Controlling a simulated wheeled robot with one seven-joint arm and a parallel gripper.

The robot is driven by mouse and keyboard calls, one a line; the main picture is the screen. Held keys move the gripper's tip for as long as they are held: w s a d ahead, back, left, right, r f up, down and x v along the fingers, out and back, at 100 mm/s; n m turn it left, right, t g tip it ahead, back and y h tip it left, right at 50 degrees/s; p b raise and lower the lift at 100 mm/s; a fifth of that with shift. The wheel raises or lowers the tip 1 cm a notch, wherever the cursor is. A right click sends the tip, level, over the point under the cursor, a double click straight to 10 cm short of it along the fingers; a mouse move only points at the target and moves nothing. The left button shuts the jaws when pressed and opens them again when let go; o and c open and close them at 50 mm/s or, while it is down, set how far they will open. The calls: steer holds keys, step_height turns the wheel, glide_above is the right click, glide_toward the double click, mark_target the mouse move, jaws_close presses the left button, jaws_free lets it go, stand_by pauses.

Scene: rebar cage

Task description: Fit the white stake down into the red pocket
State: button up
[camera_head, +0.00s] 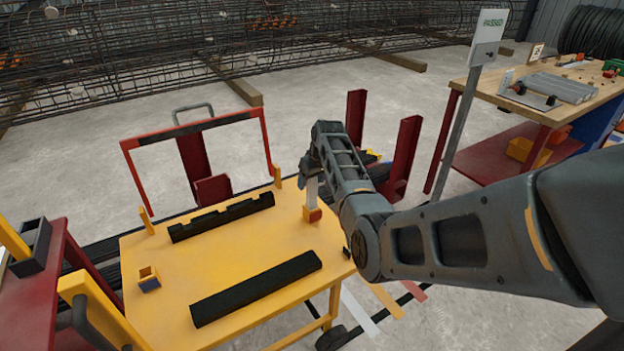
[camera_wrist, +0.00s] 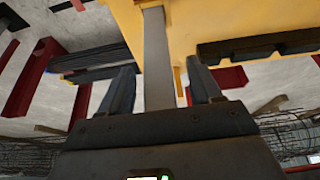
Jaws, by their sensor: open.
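The white stake (camera_head: 312,191) stands upright at the right side of the yellow table (camera_head: 225,245). Its lower end meets the small yellow-and-red pocket (camera_head: 312,214); how deep it sits inside cannot be told. My gripper (camera_head: 311,178) is over the upper part of the stake, partly hidden by my arm. In the wrist view the stake (camera_wrist: 158,55) shows as a grey-white bar between the two spread fingers of my gripper (camera_wrist: 161,66). Gaps show on both sides, the wider one on the right.
A yellow-and-blue pocket (camera_head: 149,279) sits at the table's left. A notched black rail (camera_head: 222,216) and a plain black bar (camera_head: 256,288) lie on the table. Dark red posts (camera_head: 403,155) stand behind my gripper. A red frame (camera_head: 195,127) rises at the back.

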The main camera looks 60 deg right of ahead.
steer(key=v, duration=0.8)
stand_by(0.6)
